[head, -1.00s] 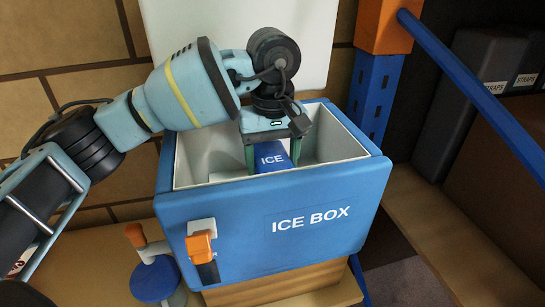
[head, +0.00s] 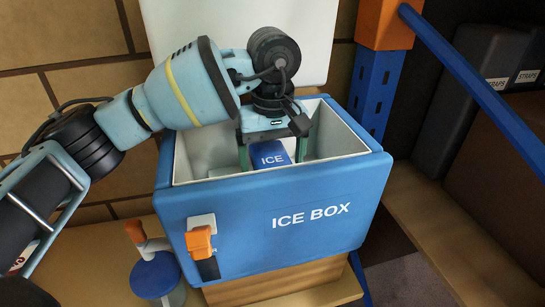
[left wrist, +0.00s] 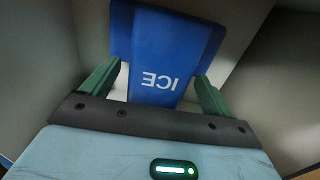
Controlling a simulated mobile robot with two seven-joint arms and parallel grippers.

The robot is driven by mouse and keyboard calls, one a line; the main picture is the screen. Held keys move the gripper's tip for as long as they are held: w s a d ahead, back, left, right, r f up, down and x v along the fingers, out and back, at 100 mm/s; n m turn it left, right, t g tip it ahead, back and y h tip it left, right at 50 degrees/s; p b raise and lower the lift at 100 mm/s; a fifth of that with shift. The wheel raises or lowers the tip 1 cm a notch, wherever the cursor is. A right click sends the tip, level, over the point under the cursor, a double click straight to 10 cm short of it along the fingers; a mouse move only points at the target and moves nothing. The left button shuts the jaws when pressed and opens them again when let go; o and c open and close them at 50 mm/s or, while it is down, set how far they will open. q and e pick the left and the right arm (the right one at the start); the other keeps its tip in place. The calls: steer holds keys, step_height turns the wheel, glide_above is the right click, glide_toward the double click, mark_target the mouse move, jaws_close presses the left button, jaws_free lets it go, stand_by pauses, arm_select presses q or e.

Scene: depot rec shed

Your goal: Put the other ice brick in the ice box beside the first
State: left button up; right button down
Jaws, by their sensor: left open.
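The blue ice box (head: 270,225) stands open, its white inside showing. A blue ice brick (head: 270,155) marked ICE is inside it, between the fingers of my left gripper (head: 274,152). The brick also shows in the left wrist view (left wrist: 160,75), with its label upside down. My left gripper (left wrist: 159,80) is open, its green fingers apart from the brick on both sides. Wider blue edges show at the brick's far end; I cannot tell whether they belong to a second brick. The box floor is partly hidden. My right gripper is not in view.
The raised white lid (head: 240,40) stands behind the box. An orange latch (head: 200,242) is on its front. A blue-lidded container (head: 156,276) stands at the left front. A blue rack upright (head: 375,95) and slanting bar (head: 475,85) are at the right.

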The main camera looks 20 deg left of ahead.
mark_target(272, 160)
arm_select(q)
step_height(272, 160, up, 13)
steer(key=shift+f+p, duration=0.15)
steer(key=shift+p, duration=0.25)
stand_by(0.6)
stand_by(0.7)
